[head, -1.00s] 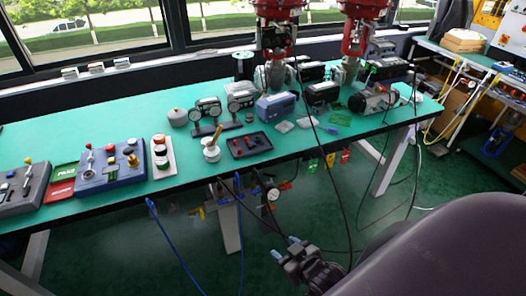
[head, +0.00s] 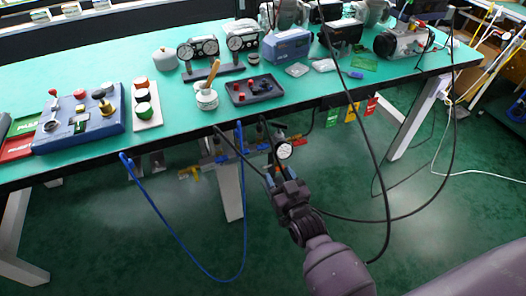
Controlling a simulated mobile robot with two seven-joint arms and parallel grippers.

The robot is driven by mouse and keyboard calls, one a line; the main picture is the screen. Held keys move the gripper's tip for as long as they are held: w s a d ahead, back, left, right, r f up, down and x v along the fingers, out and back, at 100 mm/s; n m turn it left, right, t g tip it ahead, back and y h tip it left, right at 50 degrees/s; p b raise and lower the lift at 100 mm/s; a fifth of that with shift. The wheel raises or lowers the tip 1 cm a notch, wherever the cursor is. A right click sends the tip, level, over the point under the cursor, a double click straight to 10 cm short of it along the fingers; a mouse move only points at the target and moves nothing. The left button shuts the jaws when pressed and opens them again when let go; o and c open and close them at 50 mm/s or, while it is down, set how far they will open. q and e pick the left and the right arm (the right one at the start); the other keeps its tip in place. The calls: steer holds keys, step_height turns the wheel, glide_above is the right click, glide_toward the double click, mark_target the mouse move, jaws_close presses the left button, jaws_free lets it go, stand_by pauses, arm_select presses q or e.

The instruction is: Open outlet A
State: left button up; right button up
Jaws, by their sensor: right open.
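A manifold of small fittings (head: 222,158) hangs under the front edge of the green bench, with blue and yellow parts and a round white pressure gauge (head: 284,150) at its right. A yellow handle (head: 187,173) shows at its left end. I cannot read any label, so I cannot tell which fitting is outlet A. My right gripper (head: 282,177) is open, with blue fingertips, just below the gauge in the picture. It partly hides the right end of the manifold; I cannot tell whether it touches anything. My left gripper is not in view.
Black hoses (head: 372,150) hang from the bench on the right, and a blue hose (head: 190,255) loops below the manifold. White bench legs (head: 229,190) stand behind. The green bench top (head: 100,70) holds control boxes, gauges and a tray. The floor at lower left is clear.

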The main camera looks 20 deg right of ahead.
mark_target(263, 147)
steer(key=w+b, duration=0.1)
steer(key=w, duration=0.9)
steer(key=shift+a+b, duration=0.1)
steer(key=shift+b, duration=0.3)
steer(key=shift+w, duration=0.15)
steer(key=c, duration=0.6)
steer(key=shift+c, duration=0.2)
